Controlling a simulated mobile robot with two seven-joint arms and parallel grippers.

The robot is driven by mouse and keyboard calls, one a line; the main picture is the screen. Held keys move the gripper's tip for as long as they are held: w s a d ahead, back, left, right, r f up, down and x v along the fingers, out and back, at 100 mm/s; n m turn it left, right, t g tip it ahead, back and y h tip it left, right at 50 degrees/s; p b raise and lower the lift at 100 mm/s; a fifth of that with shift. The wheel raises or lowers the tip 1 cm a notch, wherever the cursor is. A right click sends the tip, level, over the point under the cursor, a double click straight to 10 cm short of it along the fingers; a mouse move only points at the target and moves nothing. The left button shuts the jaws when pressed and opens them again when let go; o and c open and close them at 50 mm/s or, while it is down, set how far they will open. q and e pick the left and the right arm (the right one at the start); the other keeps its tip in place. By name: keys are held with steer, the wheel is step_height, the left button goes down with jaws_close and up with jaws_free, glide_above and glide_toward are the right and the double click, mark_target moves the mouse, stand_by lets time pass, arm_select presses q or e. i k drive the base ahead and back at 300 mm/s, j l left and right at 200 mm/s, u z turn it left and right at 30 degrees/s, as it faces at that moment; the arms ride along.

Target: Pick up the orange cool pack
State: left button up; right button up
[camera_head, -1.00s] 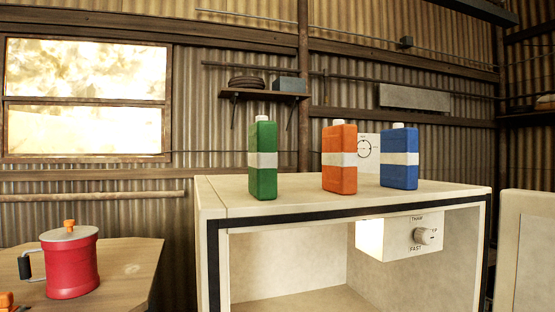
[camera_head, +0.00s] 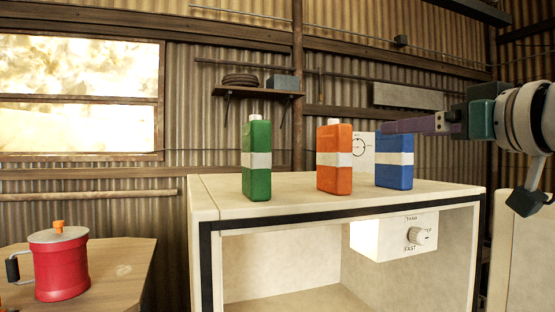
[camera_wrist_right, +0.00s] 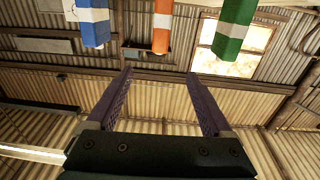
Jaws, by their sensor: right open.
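The orange cool pack (camera_head: 334,178) stands upright on top of the pale cabinet, between the green pack and the blue pack. It has a white band and a white cap. In the right wrist view the orange pack (camera_wrist_right: 162,38) shows at the top, beyond the fingertips. My right gripper (camera_head: 388,127) comes in from the right, level with the pack tops, and partly covers the blue pack's upper end. In the wrist view its purple fingers (camera_wrist_right: 160,80) are spread and empty. My left gripper is not in view.
The green pack (camera_head: 257,174) stands to the left and the blue pack (camera_head: 394,174) to the right, near the orange one. A white card with a round mark is behind them. The cabinet (camera_head: 215,203) has an open front with a dial box (camera_head: 385,240). A red pot (camera_head: 62,268) stands on a wooden table at left.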

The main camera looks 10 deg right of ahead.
mark_target(334, 140)
steer(key=i+l, duration=0.1)
steer(key=i, duration=0.75)
